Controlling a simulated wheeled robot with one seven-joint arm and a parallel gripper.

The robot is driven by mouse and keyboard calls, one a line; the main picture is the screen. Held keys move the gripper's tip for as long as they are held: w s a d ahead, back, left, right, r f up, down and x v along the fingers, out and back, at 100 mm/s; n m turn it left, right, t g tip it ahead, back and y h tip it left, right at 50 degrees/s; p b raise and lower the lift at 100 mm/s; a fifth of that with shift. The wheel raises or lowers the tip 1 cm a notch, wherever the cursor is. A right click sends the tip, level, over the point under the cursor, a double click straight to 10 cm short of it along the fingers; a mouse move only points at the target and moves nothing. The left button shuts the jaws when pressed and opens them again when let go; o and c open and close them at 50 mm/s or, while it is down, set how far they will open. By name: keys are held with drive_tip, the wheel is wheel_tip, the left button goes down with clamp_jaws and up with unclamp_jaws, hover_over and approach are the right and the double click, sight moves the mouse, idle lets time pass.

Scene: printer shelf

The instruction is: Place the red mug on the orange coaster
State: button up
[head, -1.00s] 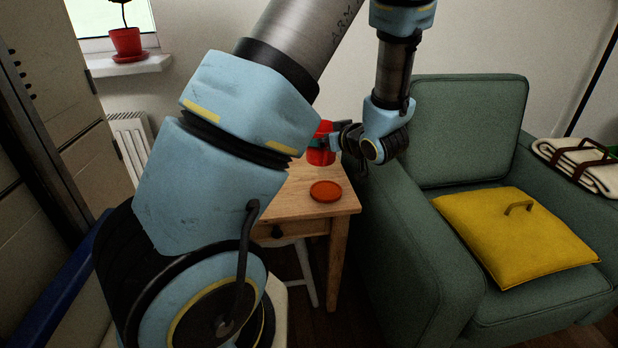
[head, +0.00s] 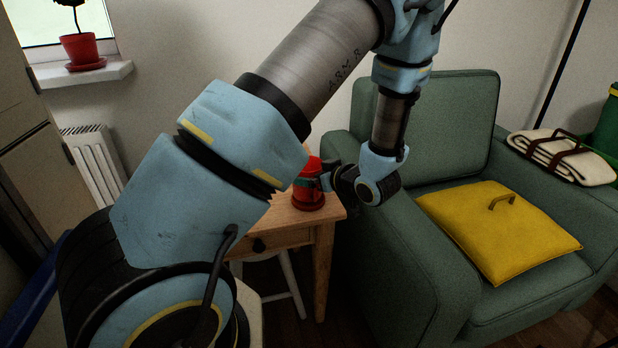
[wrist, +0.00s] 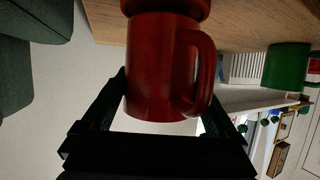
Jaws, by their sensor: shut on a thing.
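In the wrist view my gripper (wrist: 165,120) is shut around the mug (wrist: 160,70), with the handle at the right.
A green armchair (head: 395,225) with a yellow cushion (head: 500,240) stands close to the table's right side. A green cylinder (wrist: 287,67) shows at the right in the wrist view. The table's front corner beside the coaster is clear.

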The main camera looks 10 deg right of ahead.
drive_tip(key=shift+f, duration=0.25)
drive_tip(key=shift+f, duration=0.1)
drive_tip(key=o, duration=1.3)
drive_tip(key=shift+o, duration=0.2)
drive_tip(key=shift+s+d+r, duration=0.1)
drive_tip(key=shift+s+r, duration=0.1)
drive_tip(key=shift+r, duration=0.1)
drive_tip(key=v, duration=1.1)
drive_tip(key=shift+s+d+p, duration=0.15)
drive_tip(key=shift+s+p, duration=0.1)
drive_tip(key=shift+p, duration=0.2)
drive_tip(key=shift+s+r, duration=0.1)
